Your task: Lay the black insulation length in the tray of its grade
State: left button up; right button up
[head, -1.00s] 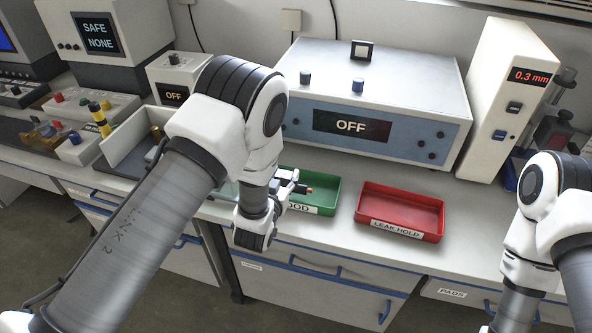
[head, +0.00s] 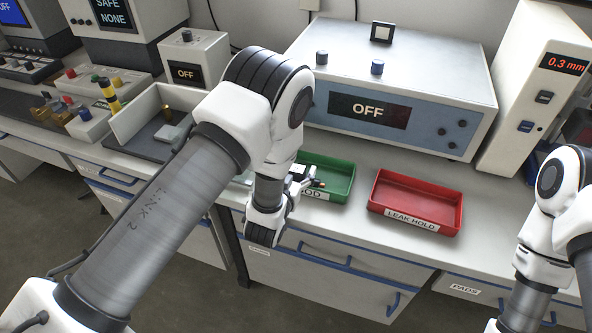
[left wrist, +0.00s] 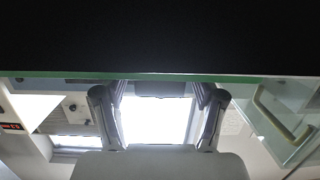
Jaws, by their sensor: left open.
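In the head view my left gripper (head: 304,183) is at the front left of the green tray (head: 340,184), whose label is partly covered and shows only "OD". A small dark piece with an orange tip (head: 319,185) shows at its fingers, over the tray; it may be the black insulation length, and I cannot tell whether it touches the tray floor. The red tray (head: 416,201), labelled LEAK HOLD, is empty to the right. The left wrist view shows the fingers (left wrist: 158,118) apart, with a bright area between them and a dark area above. The right gripper is out of view.
A tester reading OFF (head: 390,95) stands behind the trays. A gauge showing 0.3 mm (head: 530,90) is at the right. A grey open tray (head: 125,150) with a brass weight-like piece stands left of my arm. The bench's front edge runs close below the trays.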

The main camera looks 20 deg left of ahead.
pick_arm(q)
jog(key=shift+r, duration=0.3)
jog(key=s+r, duration=0.2)
jog(key=s, duration=1)
jog(key=s+a+f+n+g+y, duration=0.1)
jog(key=s+a+f+g, duration=0.2)
jog(key=s+f+g, duration=0.3)
jog(key=s+a+f+g, duration=0.3)
jog(key=s+f, duration=0.1)
jog(key=f, duration=0.5)
jog(key=s+f+g, duration=0.2)
jog(key=s+g, duration=0.1)
jog(key=s, duration=0.3)
jog(key=s+a+f+g+h+p, duration=0.1)
jog(key=s+g, duration=0.2)
jog(key=s, duration=0.4)
jog(key=shift+s+a+f+g, duration=0.15)
jog(key=shift+a+f+g, duration=0.05)
jog(key=shift+f+g, duration=0.2)
